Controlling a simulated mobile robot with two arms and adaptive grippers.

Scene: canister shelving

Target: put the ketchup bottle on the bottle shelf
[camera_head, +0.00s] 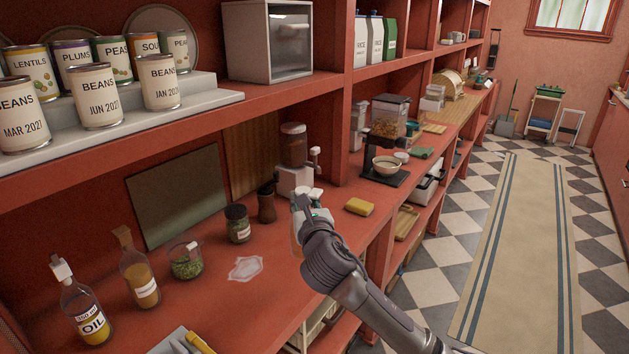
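I cannot make out a ketchup bottle for certain in this view. My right gripper (303,207) is over the front edge of the red counter (215,295), with its arm coming in from the lower right. Its fingers are seen from behind, and small white and orange patches show beside them. I cannot tell whether these belong to a held thing. On the counter at the left stand an oil bottle (87,308) and a stoppered bottle with a yellowish filling (139,270). I cannot tell which shelf is the bottle shelf. My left gripper is not in view.
A glass of green herbs (186,262), a lidded jar (238,224), a dark mill (266,204), a grinder (293,165) and a yellow sponge (359,207) stand along the counter. A clear spill-like patch (245,268) lies in front. The aisle rug (527,230) is clear.

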